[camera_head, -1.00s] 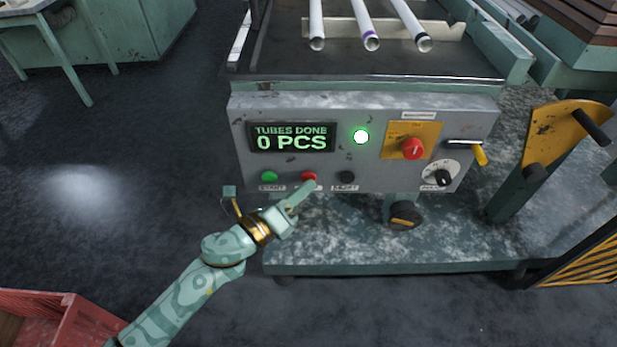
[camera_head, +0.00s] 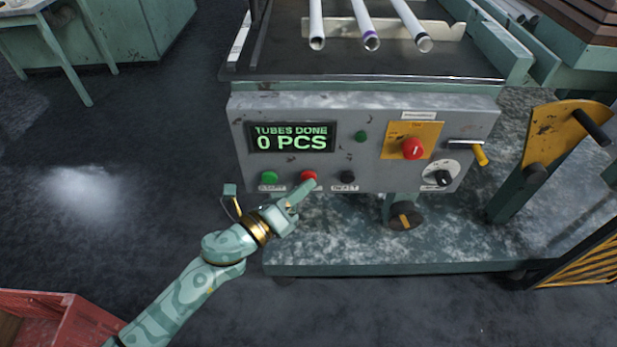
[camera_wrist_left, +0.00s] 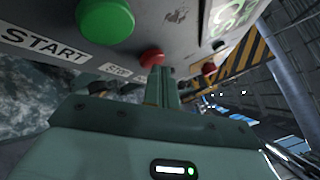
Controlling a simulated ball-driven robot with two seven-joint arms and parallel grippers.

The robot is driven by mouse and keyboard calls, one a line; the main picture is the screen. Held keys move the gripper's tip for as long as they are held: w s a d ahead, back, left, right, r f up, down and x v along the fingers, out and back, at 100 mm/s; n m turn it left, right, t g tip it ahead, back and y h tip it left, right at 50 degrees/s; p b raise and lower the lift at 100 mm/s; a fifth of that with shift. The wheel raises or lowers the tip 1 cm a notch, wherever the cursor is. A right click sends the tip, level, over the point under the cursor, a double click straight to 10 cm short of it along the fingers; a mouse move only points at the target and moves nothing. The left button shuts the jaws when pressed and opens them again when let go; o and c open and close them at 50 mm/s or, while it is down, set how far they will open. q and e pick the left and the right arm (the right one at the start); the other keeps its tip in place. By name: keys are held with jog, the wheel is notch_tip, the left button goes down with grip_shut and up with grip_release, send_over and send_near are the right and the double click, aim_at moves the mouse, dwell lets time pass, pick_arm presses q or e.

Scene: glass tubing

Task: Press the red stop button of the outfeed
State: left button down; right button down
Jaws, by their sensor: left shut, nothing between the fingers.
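The red stop button (camera_head: 309,175) sits on the grey control panel (camera_head: 350,108) between the green start button (camera_head: 269,177) and the dark reset button (camera_head: 347,177). My left gripper (camera_head: 311,184) is shut and empty, its fingertips at the lower edge of the red button. In the left wrist view the red button (camera_wrist_left: 152,57) shows right at the tip of the closed fingers (camera_wrist_left: 160,75), above a STOP label (camera_wrist_left: 115,70). Whether the tip touches the button is hard to tell. The round indicator lamp (camera_head: 361,136) is dark green and unlit. My right gripper is not in view.
A display (camera_head: 291,137) reads TUBES DONE 0 PCS. A red knob (camera_head: 412,149) on a yellow plate, a yellow-tipped lever (camera_head: 479,153) and a dial (camera_head: 441,177) are to the right. Glass tubes (camera_head: 365,25) lie above the panel. A red crate (camera_head: 75,318) stands at lower left.

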pick_arm(q)
jog(key=shift+s, duration=0.75)
jog(key=s+p, duration=0.1)
jog(key=s, duration=0.4)
dwell(0.3)
dwell(0.4)
